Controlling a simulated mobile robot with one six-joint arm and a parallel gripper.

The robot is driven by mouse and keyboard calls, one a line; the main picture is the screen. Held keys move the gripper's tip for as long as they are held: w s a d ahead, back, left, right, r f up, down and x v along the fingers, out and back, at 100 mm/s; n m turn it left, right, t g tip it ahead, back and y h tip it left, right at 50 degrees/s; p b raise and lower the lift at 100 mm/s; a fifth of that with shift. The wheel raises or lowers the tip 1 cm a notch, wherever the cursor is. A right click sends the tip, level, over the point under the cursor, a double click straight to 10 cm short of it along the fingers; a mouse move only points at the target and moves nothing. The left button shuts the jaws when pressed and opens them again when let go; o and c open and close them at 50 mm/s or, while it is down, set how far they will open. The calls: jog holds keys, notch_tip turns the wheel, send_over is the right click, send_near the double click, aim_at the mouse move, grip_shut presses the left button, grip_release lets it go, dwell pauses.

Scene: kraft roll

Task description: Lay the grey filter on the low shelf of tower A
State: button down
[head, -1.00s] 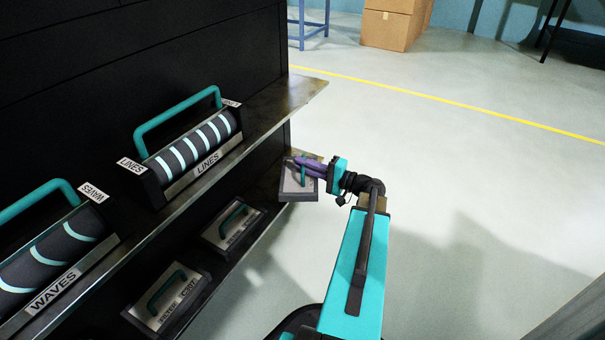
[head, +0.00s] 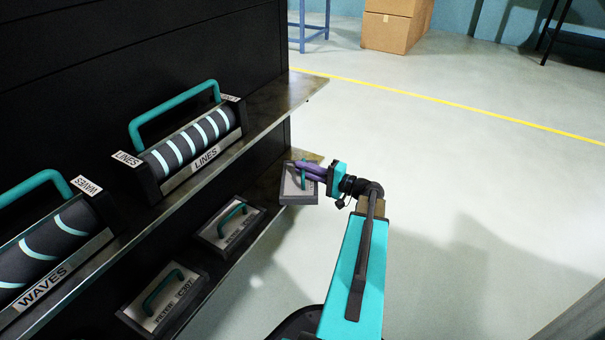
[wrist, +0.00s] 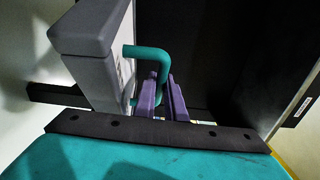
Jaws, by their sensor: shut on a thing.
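The grey filter (head: 298,186) is a flat grey block with a teal handle, at the far end of the low shelf (head: 262,222) in the head view. My gripper (head: 304,168) has purple fingers and is shut on the filter's handle. The wrist view shows the filter (wrist: 90,50) at the left, its teal handle between the purple fingers (wrist: 165,98). The filter overlaps the shelf's end in the head view. I cannot tell whether its underside touches the shelf.
Two similar handled filters, one near (head: 160,298) and one farther along (head: 230,225), lie on the low shelf. The upper shelf (head: 285,98) above holds the LINES roller (head: 195,145) and the WAVES roller (head: 50,250). Open floor (head: 450,180) lies to the right.

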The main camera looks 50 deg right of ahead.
jog(key=c, duration=1.8)
grip_release()
jog(key=shift+p+v, duration=1.95)
jog(key=shift+v, duration=4.1)
jog(key=shift+f, duration=0.1)
jog(key=shift+c, duration=0.3)
